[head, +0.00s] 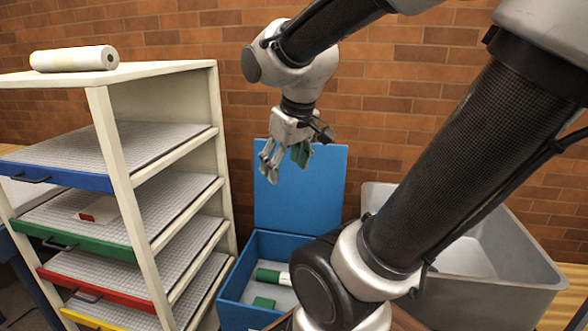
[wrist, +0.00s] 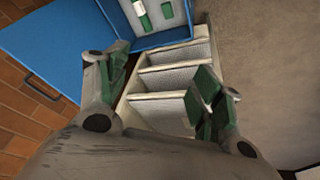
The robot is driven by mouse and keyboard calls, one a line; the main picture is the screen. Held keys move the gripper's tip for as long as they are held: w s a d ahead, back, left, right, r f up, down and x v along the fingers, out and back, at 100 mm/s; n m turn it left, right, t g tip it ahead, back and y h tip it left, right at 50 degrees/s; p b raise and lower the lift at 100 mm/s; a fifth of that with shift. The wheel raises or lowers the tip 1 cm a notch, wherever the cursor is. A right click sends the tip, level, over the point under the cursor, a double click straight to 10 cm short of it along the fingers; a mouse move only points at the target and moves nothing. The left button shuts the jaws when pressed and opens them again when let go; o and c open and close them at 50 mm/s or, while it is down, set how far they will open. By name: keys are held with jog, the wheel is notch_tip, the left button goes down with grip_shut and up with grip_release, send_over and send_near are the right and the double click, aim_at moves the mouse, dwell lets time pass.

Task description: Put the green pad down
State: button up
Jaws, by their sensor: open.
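A small flat green pad (head: 264,302) lies on the pale floor of the open blue box (head: 232,281), near its front. A green-and-white roll (head: 272,276) lies behind it. In the wrist view the pad (wrist: 167,10) and the roll (wrist: 142,14) show in the box at the top edge. My gripper (head: 285,165) hangs above the box, in front of its raised blue lid (head: 325,195), with its fingers apart. In the wrist view the gripper (wrist: 163,65) has green inner finger faces and holds nothing between them. It is clear of the pad.
A white shelf unit (head: 222,150) with coloured-front drawers stands left of the box. A white roll (head: 75,59) lies on top, and a small red-and-white item (head: 98,211) lies on the green-fronted drawer (head: 72,240). A grey bin (head: 490,290) stands right; a brick wall is behind.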

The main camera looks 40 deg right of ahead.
jog(key=s+a+r, duration=0.1)
jog(key=s+a, duration=0.1)
jog(key=s, duration=0.4)
jog(key=shift+a+r+y, duration=0.2)
jog(key=shift+y, duration=0.2)
jog(key=shift+w, duration=0.1)
dwell(0.6)
